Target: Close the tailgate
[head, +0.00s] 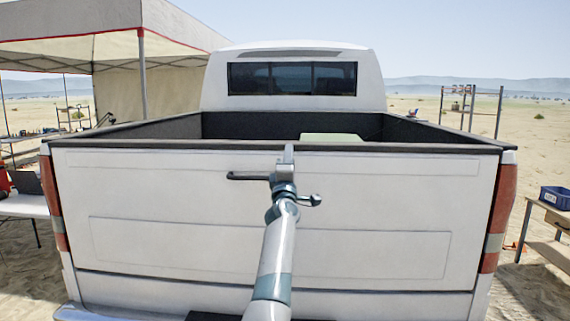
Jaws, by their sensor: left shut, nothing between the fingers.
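The white tailgate (150,195) of the pickup truck stands upright across the back of the truck bed. Its top edge looks level with the bed sides and its ends meet the tail lights. A dark handle (245,176) shows on its upper middle, partly hidden by my gripper. My left gripper (288,152) is shut and empty, in front of the tailgate's top edge near the middle. Its arm reaches up from the bottom of the view. I cannot tell whether the fingers touch the tailgate. My right gripper is out of view.
A pale green object (331,137) lies in the truck bed. A canopy (110,25) and a white table (22,206) stand at left. At right, a table (545,215) holds a blue crate (556,197). Sandy ground lies around the truck.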

